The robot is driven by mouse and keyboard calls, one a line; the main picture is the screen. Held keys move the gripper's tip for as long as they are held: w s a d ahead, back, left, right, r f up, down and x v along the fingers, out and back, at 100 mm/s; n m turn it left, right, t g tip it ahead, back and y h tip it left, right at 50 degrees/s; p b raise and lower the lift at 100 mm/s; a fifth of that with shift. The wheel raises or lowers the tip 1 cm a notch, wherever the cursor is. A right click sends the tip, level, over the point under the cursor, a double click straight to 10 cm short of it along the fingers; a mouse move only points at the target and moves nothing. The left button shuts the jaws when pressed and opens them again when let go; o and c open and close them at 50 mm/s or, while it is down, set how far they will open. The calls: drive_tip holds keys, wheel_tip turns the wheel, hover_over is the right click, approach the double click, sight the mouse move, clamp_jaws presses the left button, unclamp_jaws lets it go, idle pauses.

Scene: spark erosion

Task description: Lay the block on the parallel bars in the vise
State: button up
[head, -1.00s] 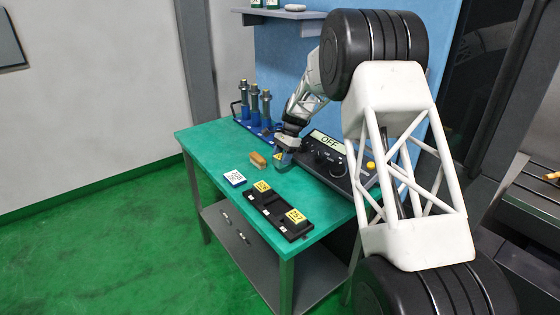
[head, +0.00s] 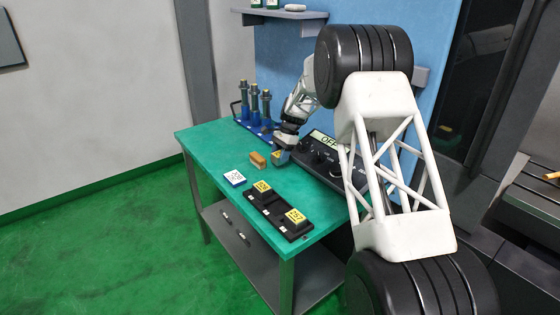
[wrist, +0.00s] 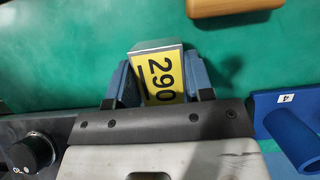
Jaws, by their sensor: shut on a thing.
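My gripper (wrist: 156,82) is shut on a grey block (wrist: 158,47) with a yellow label reading 290. Its blue fingers are on either side of the block. In the head view my gripper (head: 281,155) is over the green table, close to its top, beside the control box; I cannot tell whether the block touches the table. I cannot make out the vise or the parallel bars in either view.
A black tray (head: 278,209) holds two yellow-labelled blocks at the table's front. A white-and-blue tag (head: 234,178) and a brown block (head: 258,159) lie nearby. A control box (head: 327,160) reading OFF is right of the gripper; a blue rack (head: 262,130) with upright holders stands behind.

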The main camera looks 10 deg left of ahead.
drive_tip(key=shift+f, duration=1.45)
drive_tip(key=o, duration=1.2)
drive_tip(key=shift+f, duration=0.15)
drive_tip(key=v, duration=1.2)
drive_tip(key=shift+s, duration=0.1)
drive_tip(key=shift+r, duration=0.2)
